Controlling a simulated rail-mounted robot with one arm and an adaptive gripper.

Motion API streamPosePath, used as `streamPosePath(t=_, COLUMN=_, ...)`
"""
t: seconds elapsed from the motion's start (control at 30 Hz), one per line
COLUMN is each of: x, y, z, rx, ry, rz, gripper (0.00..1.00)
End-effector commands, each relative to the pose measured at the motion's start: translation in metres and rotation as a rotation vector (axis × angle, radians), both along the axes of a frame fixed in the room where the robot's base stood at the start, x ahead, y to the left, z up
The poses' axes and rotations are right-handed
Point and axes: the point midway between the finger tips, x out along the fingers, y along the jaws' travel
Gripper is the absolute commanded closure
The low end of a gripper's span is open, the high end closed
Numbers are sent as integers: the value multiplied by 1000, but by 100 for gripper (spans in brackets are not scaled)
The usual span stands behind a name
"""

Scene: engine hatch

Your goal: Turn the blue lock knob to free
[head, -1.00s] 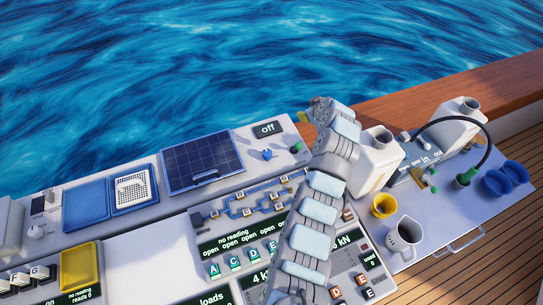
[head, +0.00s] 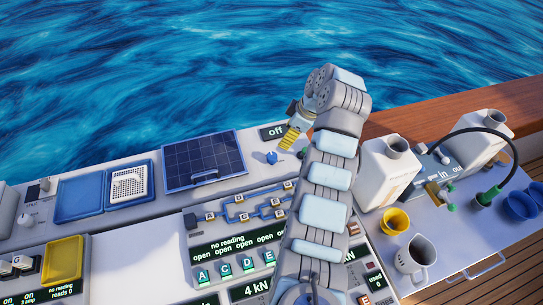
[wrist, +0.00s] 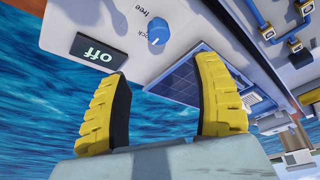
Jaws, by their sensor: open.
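The blue lock knob (head: 271,157) stands on the light panel, just right of the dark solar panel and below a small display (head: 273,132) reading "off". In the wrist view the knob (wrist: 158,31) is seen upside down between printed words "lock" and "free", with a white pointer mark on its face. The display (wrist: 98,49) also shows there. My gripper (head: 288,139) has yellow fingers and hangs above and right of the knob. In the wrist view its fingertips (wrist: 160,66) are apart with nothing between them, and the knob lies beyond them.
The solar panel (head: 203,159) with a handle lies left of the knob. A diagram of blue pipes (head: 242,209) with lettered tags is below it. White canisters (head: 387,170), a yellow cup (head: 396,220) and a grey jug (head: 416,254) stand at right. Open water lies behind.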

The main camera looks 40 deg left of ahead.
Motion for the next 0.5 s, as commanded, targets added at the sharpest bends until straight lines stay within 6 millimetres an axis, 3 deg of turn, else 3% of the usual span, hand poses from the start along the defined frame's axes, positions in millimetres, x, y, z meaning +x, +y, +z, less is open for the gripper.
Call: streamPosePath(t=0.5, x=-17, y=33, z=-86, rx=-1, ry=5, rz=2, gripper=35)
